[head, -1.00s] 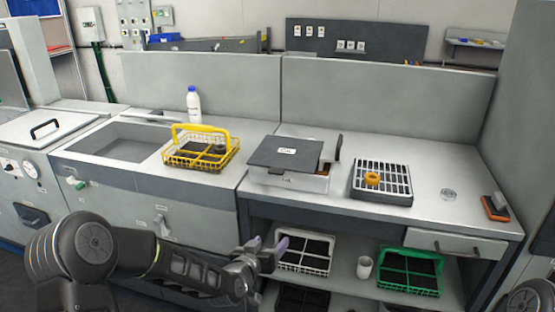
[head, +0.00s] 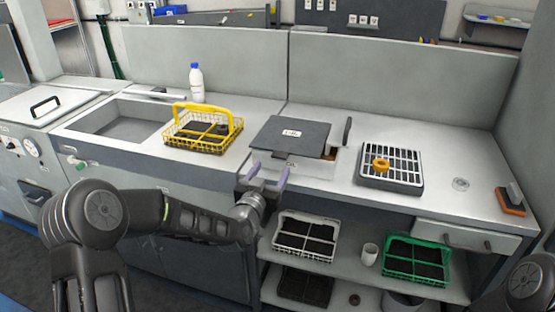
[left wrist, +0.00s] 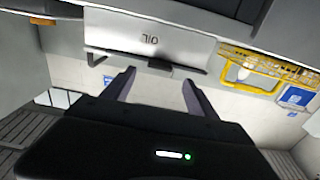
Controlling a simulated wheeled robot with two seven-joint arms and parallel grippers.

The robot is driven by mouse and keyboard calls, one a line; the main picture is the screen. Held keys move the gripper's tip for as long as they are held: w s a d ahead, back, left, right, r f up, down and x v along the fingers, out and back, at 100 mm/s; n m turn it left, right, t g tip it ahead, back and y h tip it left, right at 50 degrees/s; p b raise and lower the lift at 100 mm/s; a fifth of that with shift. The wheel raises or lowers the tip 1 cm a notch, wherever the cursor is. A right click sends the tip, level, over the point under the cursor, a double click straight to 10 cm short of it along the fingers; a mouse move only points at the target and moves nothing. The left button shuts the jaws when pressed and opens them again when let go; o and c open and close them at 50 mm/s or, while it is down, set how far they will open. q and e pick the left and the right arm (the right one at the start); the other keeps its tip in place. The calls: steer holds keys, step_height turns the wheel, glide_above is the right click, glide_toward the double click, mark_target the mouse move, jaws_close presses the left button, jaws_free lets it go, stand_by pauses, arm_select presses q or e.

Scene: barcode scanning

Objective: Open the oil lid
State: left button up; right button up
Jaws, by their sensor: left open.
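The oil box (head: 318,168) is a pale box on the counter with a flat dark lid (head: 300,128) lying over it. The lid bears a small white label. In the left wrist view, a pale panel marked OIL (left wrist: 160,35) appears upside down, with a dark bar along its edge. My left gripper (head: 267,174) is open and empty, with its fingers pointing toward the front left of the oil box. In the left wrist view, its two fingers (left wrist: 158,79) stand apart below the dark bar, with nothing between them. My right gripper is out of view.
A yellow wire basket (head: 233,134) stands left of the box, near the sink (head: 118,125). A white bottle (head: 196,85) stands behind it. A grate (head: 410,180) with an orange ring (head: 381,163) lies to the right. White (head: 305,253) and green baskets (head: 418,280) sit below.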

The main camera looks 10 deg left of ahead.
mark_target(278, 158)
arm_select(q)
steer(key=w+p, duration=0.1)
steer(key=w, duration=0.5)
steer(key=shift+w+d, duration=0.2)
jaws_close()
stand_by(0.5)
